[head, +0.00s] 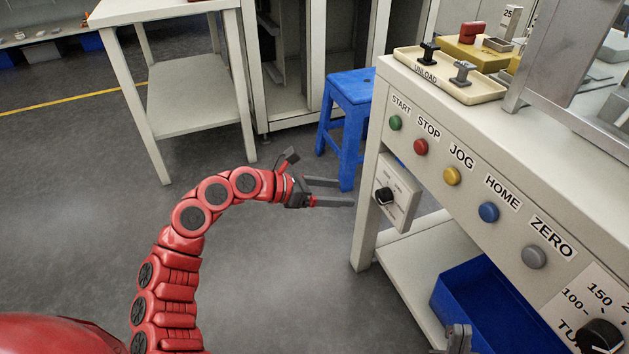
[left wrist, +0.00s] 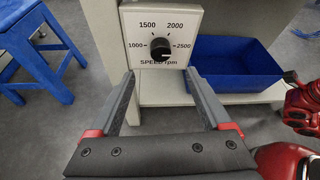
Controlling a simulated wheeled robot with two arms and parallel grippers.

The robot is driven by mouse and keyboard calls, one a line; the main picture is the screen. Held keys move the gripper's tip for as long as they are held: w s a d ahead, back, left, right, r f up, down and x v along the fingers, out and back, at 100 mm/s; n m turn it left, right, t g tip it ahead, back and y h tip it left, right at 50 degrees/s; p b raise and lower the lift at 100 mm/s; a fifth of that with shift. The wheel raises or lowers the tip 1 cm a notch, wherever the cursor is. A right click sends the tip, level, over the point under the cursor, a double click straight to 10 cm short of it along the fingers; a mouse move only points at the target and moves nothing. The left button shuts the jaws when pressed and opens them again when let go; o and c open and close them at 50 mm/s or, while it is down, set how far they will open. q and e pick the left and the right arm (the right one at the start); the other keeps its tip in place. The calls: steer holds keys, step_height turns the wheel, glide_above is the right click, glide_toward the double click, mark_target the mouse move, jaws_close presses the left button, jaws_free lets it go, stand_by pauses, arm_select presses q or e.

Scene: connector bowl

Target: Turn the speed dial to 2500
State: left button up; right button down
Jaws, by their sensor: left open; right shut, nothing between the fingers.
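The speed dial is a black round knob (left wrist: 160,48) on a white plate (left wrist: 140,20) marked 1000, 1500, 2000 and 2500 with "SPEED rpm" below. A light pointer mark shows on the knob, but its exact reading is too small to tell. In the head view the dial knob (head: 384,196) sits on the bench's left end. My left gripper (head: 345,191) is open, its fingers pointing at the dial from a short way off, apart from it. In the left wrist view its fingertips (left wrist: 160,75) straddle the knob's column, slightly below it. My right gripper (head: 459,338) is shut and empty at the bottom edge.
Several coloured buttons, such as the green START button (head: 396,122), line the bench front. A second black knob (head: 600,336) is at lower right. A blue bin (head: 470,285) sits on the lower shelf. A blue stool (head: 350,88) stands behind.

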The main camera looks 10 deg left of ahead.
arm_select(q)
steer(key=shift+p+v, duration=0.6)
steer(key=shift+v, duration=2.2)
